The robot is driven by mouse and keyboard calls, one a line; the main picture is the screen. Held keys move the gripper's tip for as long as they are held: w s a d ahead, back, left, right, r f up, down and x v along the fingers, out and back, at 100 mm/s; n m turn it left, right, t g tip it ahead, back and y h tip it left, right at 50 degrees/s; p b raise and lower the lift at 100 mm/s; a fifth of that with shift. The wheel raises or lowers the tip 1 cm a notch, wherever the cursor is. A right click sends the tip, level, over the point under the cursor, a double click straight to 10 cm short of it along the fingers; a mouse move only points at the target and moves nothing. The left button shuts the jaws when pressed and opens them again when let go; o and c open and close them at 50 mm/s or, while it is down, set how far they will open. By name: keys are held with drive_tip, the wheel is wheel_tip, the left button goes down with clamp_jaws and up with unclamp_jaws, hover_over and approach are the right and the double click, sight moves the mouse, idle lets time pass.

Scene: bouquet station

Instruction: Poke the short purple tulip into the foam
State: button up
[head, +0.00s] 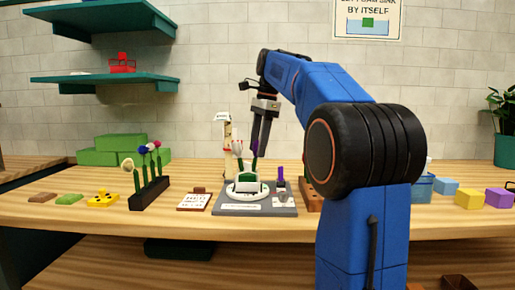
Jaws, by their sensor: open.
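A white bowl (247,191) holding green foam (247,177) stands on a grey board (228,207). A pale tulip (238,147) stands upright over the foam. A purple tulip (254,149) also stands over the foam, close beside or between the fingers of my gripper (259,150). My gripper points down and is open above the bowl; its fingers partly hide this tulip. Another purple tulip (280,173) stands upright in a small holder at the right of the board. I cannot tell which purple tulip is the short one, or whether the stems are in the foam.
A dark rack (150,194) with several flowers stands left of the board. A card stand (194,201) lies between them. A white bottle-like thing (227,131) stands behind the bowl. A brown block (310,194) is right of the board, partly behind my arm.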

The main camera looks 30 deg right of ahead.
drive_tip(key=shift+d+r, duration=0.15)
drive_tip(key=shift+r, duration=0.85)
drive_tip(key=o, duration=0.6)
drive_tip(key=shift+s, duration=0.1)
